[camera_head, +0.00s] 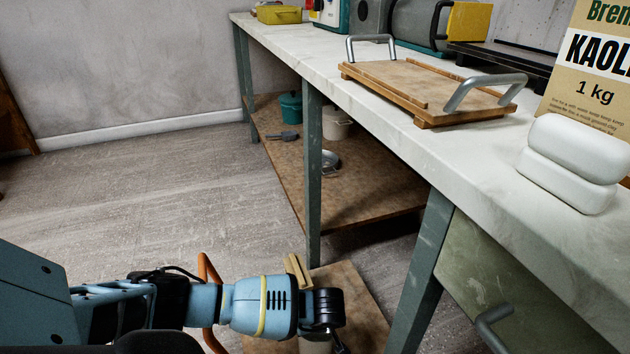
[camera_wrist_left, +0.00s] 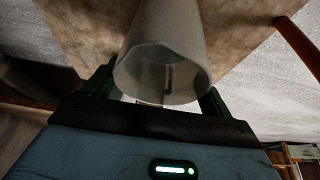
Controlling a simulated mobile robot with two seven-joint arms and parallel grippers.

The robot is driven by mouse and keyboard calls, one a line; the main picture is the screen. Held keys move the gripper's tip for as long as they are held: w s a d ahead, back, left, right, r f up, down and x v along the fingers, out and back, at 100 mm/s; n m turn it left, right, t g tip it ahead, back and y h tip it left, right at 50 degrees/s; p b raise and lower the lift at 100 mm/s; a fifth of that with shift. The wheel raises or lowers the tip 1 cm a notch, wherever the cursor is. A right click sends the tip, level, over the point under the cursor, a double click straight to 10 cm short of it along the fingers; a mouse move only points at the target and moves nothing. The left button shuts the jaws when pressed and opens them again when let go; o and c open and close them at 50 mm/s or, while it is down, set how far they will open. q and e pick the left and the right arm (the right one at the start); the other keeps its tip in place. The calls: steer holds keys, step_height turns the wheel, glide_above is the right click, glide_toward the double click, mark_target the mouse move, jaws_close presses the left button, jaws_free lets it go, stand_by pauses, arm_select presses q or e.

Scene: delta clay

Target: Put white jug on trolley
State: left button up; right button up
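The white jug (camera_wrist_left: 165,72) is a pale, open-mouthed cylinder in the left wrist view, its rim toward the camera. My left gripper (camera_wrist_left: 158,88) has a dark green finger close against each side of it and looks shut on it. In the head view my left gripper (camera_head: 323,335) is at the bottom edge, and only a pale bit of the jug (camera_head: 315,346) shows below it. The trolley has a brown wooden top (camera_head: 352,288) and an orange handle (camera_head: 205,268). The jug is over this top; whether its base touches is hidden. My right gripper is out of view.
A long white-topped table (camera_head: 395,103) stands behind and to the right, with a wooden tray (camera_head: 400,82), a white rounded container (camera_head: 570,168) and a kaolin bag (camera_head: 585,75). Its leg (camera_head: 420,275) is close to the trolley. Floor (camera_head: 130,190) at left is clear.

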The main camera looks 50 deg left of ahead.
arm_select(q)
steer(key=shift+o, duration=1.4)
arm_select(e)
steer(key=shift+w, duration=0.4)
arm_select(q)
steer(key=shift+r, duration=0.1)
steer(key=p+v, duration=0.6)
steer(key=v, duration=0.6)
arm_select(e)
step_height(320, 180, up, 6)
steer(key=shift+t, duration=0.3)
arm_select(q)
steer(key=shift+r, duration=0.1)
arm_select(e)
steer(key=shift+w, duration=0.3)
